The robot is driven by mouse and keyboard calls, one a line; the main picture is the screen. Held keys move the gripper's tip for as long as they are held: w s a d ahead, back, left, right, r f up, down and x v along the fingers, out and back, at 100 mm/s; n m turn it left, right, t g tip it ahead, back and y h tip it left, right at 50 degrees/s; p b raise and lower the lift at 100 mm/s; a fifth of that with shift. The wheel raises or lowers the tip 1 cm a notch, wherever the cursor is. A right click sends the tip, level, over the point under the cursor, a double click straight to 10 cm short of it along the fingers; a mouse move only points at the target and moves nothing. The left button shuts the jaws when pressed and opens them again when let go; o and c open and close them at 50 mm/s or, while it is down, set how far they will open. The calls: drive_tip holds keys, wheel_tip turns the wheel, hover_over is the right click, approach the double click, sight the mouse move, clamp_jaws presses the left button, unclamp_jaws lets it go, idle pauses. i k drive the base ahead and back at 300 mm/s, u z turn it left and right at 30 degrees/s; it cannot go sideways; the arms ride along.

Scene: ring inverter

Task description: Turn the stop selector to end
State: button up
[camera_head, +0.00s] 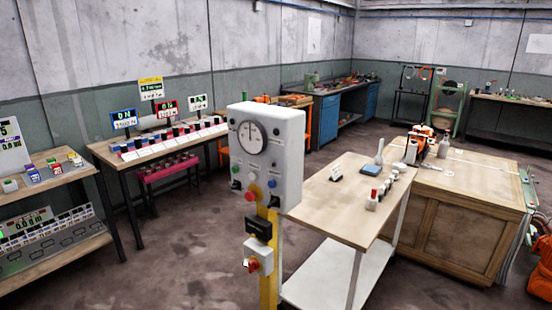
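A grey control box (266,160) with a round white dial (251,137) stands on a yellow post (267,285) near the centre. Its lower front carries small knobs and a red-orange one (254,192). A black box (258,225) sits below it on the post. Lower still, a small light box has a red-orange knob (252,265). No readable label shows which of these knobs is the stop selector, and their settings are too small to tell. My gripper is not in view.
A wooden table (352,215) with small items stands right of the post, beside a large wooden cabinet (460,215). A bench (160,145) with displays and a shelf (45,185) are at the left. Open floor (185,260) lies left of the post.

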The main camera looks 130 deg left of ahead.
sight(274, 202)
drive_tip(key=u, duration=4.2)
